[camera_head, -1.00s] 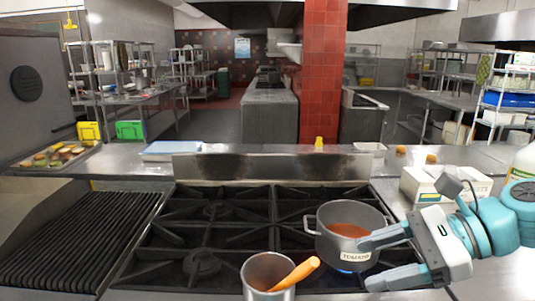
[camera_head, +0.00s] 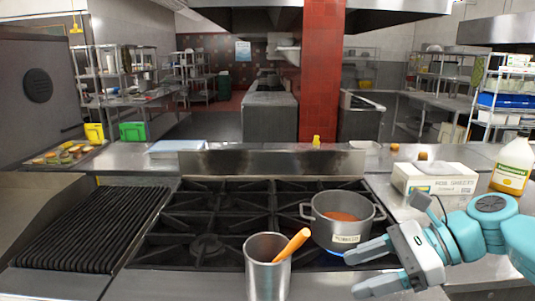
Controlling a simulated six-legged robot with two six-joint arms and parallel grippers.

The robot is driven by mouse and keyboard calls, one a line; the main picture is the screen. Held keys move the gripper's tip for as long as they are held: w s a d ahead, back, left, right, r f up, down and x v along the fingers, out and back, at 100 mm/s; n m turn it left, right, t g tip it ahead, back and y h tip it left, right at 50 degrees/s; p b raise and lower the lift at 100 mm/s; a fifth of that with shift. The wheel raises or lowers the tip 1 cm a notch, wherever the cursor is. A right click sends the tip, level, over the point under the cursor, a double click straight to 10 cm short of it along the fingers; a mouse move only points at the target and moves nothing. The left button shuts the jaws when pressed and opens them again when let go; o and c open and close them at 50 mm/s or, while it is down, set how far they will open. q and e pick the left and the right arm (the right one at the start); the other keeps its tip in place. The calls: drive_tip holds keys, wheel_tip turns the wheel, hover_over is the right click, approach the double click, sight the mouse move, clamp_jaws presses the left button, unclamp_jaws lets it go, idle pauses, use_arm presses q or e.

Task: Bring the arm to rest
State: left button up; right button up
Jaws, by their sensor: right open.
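My right gripper (camera_head: 368,268) is open and empty. Its two fingers point left, in front of and just below the grey pot (camera_head: 345,222), apart from each other. The pot stands on the right side of the stove, holds red-orange sauce and has a white label on its front. A blue flame shows under it. My right arm comes in from the right edge. My left gripper is not in view.
A metal container (camera_head: 267,268) with an orange handle in it stands at the stove's front. A foil box (camera_head: 434,179) and a white bottle (camera_head: 512,166) are on the right counter. A ridged grill (camera_head: 92,228) is at left. The left burners are clear.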

drive_tip(key=s+a+f+g+h, duration=0.1)
drive_tip(key=s+a+f+g, duration=0.1)
drive_tip(key=f, duration=1.3)
drive_tip(key=s+a+f+g+h, duration=0.2)
drive_tip(key=s+f+g, duration=0.1)
drive_tip(key=f, duration=1.2)
drive_tip(key=s+f+n+h, duration=0.5)
drive_tip(key=s+f+n, duration=0.6)
drive_tip(key=s+f, duration=0.75)
drive_tip(key=w+f+n+t, duration=0.1)
drive_tip(key=w+n+t, duration=0.3)
drive_tip(key=w, duration=0.2)
drive_tip(key=shift+w+d+f+n, duration=0.2)
drive_tip(key=shift+f+n, duration=0.1)
drive_tip(key=shift+f, duration=0.05)
